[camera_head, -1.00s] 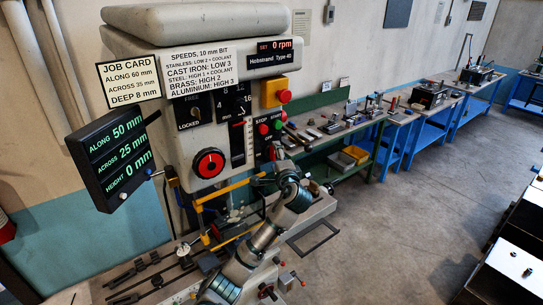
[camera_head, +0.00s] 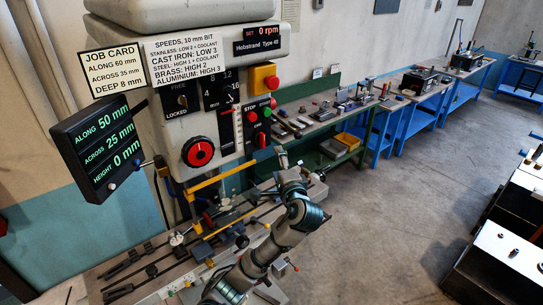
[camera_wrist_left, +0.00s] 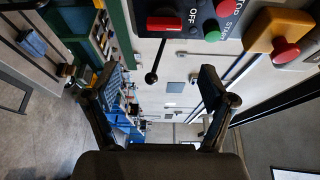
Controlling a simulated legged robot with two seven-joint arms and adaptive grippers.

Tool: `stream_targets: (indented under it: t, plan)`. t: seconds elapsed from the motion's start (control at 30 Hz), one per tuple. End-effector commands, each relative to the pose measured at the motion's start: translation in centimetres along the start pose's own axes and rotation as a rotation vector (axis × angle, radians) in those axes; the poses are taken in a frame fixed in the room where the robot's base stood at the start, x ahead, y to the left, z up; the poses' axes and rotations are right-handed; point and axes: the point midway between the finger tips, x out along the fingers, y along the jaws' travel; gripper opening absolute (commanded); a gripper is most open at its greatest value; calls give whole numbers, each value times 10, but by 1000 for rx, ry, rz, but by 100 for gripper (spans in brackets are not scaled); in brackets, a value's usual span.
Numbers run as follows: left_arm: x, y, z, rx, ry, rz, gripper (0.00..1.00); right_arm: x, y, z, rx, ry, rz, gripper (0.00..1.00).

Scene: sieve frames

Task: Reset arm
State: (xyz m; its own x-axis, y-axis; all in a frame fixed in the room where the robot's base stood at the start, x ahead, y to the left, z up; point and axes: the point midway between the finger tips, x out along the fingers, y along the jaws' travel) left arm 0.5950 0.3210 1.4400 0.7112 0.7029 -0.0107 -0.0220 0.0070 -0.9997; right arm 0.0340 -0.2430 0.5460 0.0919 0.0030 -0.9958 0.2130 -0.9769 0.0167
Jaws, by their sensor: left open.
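My left arm rises from the bottom of the head view. Its gripper (camera_head: 277,160) is in front of the drill press (camera_head: 197,62), just below and right of the push buttons. In the left wrist view the two dark fingers of the left gripper (camera_wrist_left: 160,82) stand wide apart with nothing between them. Beyond them are the green START button (camera_wrist_left: 212,31), a red switch (camera_wrist_left: 165,24) marked OFF and a black-knobbed lever (camera_wrist_left: 152,76). The fingers appear apart from these controls. My right gripper is out of view.
The speed display (camera_head: 264,38) reads 0 rpm. A yellow box with a red button (camera_head: 265,78) juts from the press. Benches (camera_head: 420,97) line the wall; black cabinets (camera_head: 497,262) stand right. The floor between is clear.

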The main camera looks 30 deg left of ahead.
Motion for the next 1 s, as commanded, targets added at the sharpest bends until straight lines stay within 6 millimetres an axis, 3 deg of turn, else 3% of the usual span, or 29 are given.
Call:
stream_targets:
  t: [0.57, 0.67, 0.77, 0.87, 1.0]
  plan:
    - [-3, 2, 2, 0, 0, 2, 83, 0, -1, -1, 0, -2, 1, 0]
    - [2, 16, -5, 9, 10, 19, 83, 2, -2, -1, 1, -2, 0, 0]
    - [15, 60, -20, 32, 42, 68, 83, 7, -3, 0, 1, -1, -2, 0]
    - [29, 132, -41, 56, 92, 148, 83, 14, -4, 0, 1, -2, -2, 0]
    - [40, 250, -61, 65, 165, 289, 83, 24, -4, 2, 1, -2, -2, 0]
